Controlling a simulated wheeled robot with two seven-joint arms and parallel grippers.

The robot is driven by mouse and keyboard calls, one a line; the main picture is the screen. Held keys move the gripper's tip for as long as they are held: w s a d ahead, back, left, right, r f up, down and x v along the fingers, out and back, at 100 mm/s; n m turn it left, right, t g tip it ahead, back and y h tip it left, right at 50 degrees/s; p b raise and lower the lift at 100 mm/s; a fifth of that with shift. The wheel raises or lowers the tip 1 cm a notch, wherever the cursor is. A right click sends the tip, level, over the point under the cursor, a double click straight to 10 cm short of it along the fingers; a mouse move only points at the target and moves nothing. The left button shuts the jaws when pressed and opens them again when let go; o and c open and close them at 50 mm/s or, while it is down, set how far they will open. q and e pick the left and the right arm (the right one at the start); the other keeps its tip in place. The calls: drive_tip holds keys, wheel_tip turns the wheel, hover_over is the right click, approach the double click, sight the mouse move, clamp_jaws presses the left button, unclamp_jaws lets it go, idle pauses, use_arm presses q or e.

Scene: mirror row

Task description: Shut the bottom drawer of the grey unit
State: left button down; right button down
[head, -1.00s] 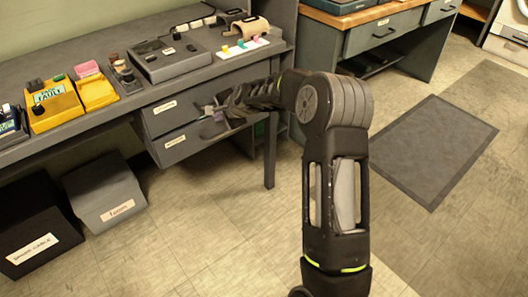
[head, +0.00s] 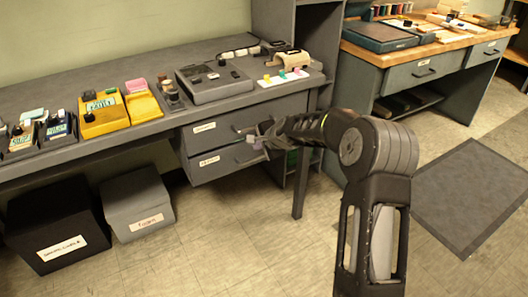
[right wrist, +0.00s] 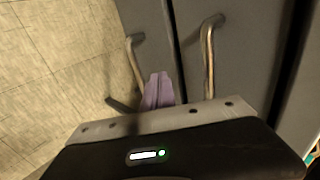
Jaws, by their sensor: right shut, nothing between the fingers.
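The grey unit has two labelled drawers under the bench top. The bottom drawer (head: 225,168) shows in the head view below the top drawer (head: 222,128); its front looks near flush or slightly proud, and I cannot tell whether it is fully in. My right gripper (head: 250,140) is in front of the drawer fronts, near their handles. In the right wrist view its purple fingers (right wrist: 158,92) are together and empty, between the bottom drawer's handle (right wrist: 135,65) and the top drawer's handle (right wrist: 209,55). Contact with the drawer is unclear. My left gripper is out of view.
A bench leg (head: 301,180) stands right of the drawers. A black bin (head: 60,232) and a grey bin (head: 138,205) sit on the floor to the left. The bench top carries a grey device (head: 214,82) and yellow boxes (head: 103,112). The floor before the drawers is clear.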

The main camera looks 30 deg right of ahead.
use_arm(q)
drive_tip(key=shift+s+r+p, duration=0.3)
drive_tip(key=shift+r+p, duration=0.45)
drive_tip(key=shift+p, duration=0.05)
use_arm(e)
drive_tip(key=v, duration=1)
drive_tip(key=shift+s, duration=0.45)
drive_tip(key=shift+d, duration=0.1)
